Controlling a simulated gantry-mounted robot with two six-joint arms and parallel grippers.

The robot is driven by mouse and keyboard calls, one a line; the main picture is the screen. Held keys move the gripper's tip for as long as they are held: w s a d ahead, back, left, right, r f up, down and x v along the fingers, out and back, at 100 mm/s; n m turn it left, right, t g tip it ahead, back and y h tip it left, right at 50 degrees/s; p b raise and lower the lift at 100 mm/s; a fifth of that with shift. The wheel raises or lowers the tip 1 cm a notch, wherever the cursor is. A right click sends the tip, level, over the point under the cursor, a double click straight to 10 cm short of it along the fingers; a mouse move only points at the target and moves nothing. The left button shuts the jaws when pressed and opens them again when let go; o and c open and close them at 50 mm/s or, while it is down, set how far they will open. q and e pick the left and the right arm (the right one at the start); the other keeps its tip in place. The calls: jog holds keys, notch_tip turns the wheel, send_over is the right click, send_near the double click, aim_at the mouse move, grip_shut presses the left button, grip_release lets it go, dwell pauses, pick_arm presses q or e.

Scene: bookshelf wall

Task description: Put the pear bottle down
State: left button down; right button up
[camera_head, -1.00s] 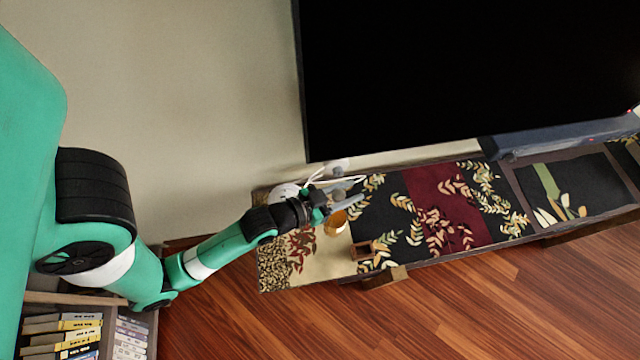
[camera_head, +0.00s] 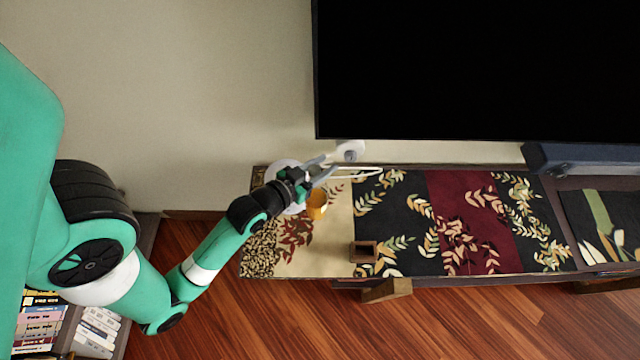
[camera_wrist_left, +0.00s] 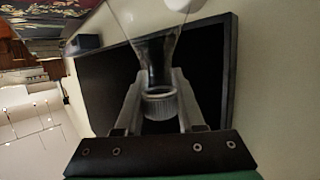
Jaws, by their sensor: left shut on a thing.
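My left gripper (camera_head: 335,164) is shut on the pear bottle (camera_head: 350,149) near the wall, by the lower left corner of the dark screen. In the left wrist view the clear glass pear bottle (camera_wrist_left: 150,20) widens away from the gripper (camera_wrist_left: 160,92), whose two fingers are on either side of its ribbed end. Its far end runs out of the picture. In the head view the bottle is small and pale, so its exact tilt and its height over the shelf are hard to tell. My right gripper is not in view.
A long shelf with a patterned runner (camera_head: 400,205) lies below the screen (camera_head: 470,70). An orange cup (camera_head: 316,205) and a small brown box (camera_head: 363,250) stand on it. A white round thing (camera_head: 276,178) is partly hidden by my wrist. The runner's red part is clear.

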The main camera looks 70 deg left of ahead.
pick_arm(q)
jog(key=shift+f+b, duration=1)
jog(key=shift+f, duration=2.05)
jog(key=shift+f, duration=0.2)
jog(key=c, duration=0.5)
grip_release()
jog(key=shift+s+d+r, duration=0.15)
jog(key=shift+s+r, duration=0.05)
jog(key=p+v, duration=0.1)
jog(key=v, duration=1)
jog(key=shift+s+d+p, duration=0.15)
jog(key=shift+s+p, duration=0.05)
jog(key=shift+p, duration=0.1)
